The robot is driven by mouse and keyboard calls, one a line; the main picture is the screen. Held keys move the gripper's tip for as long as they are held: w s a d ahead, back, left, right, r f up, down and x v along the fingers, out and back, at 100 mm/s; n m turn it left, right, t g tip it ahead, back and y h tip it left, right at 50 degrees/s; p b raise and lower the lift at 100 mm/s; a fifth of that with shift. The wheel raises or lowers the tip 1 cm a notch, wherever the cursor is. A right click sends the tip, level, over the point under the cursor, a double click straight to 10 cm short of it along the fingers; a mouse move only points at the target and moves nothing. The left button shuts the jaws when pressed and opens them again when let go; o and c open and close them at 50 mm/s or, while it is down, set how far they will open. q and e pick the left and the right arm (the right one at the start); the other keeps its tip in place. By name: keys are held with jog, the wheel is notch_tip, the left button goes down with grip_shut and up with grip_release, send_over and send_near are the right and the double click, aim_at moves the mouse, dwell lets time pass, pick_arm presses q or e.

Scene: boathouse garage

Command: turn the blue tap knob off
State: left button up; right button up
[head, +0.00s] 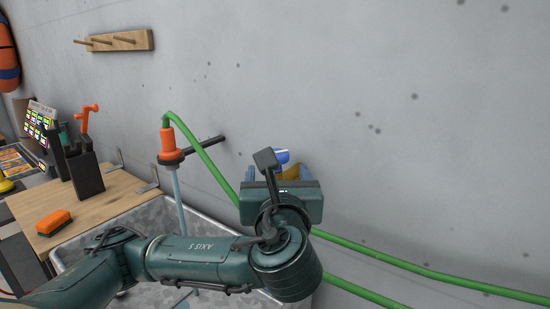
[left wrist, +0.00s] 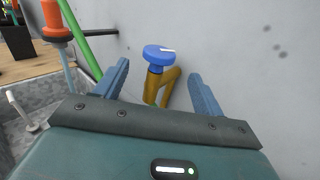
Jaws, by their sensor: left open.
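The blue tap knob (left wrist: 158,55) is round with a white mark on top. It sits on a bent yellow-brass pipe (left wrist: 165,87) at the wall. In the left wrist view the knob shows between and beyond the two blue fingers of my left gripper (left wrist: 163,85), which is open and empty. In the head view the knob (head: 281,156) is partly hidden behind my left gripper (head: 279,174). I cannot tell whether the fingers reach around it. Water streams from an orange nozzle (head: 170,143) into the sink. My right gripper is not in view.
A green hose (head: 400,262) runs from the nozzle along the wall. The metal sink (head: 150,213) lies below my left arm. The upper wall is bare at right.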

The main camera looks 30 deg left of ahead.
aim_at(275, 150)
pick_arm(q)
jog(key=x, duration=0.9)
jog(key=shift+w+a+p, duration=0.2)
jog(key=shift+w+p, duration=0.05)
jog(key=shift+p, duration=0.05)
jog(key=shift+w+a, duration=0.25)
jog(key=shift+w, duration=0.25)
jog(key=shift+c, duration=0.6)
jog(key=c, duration=0.8)
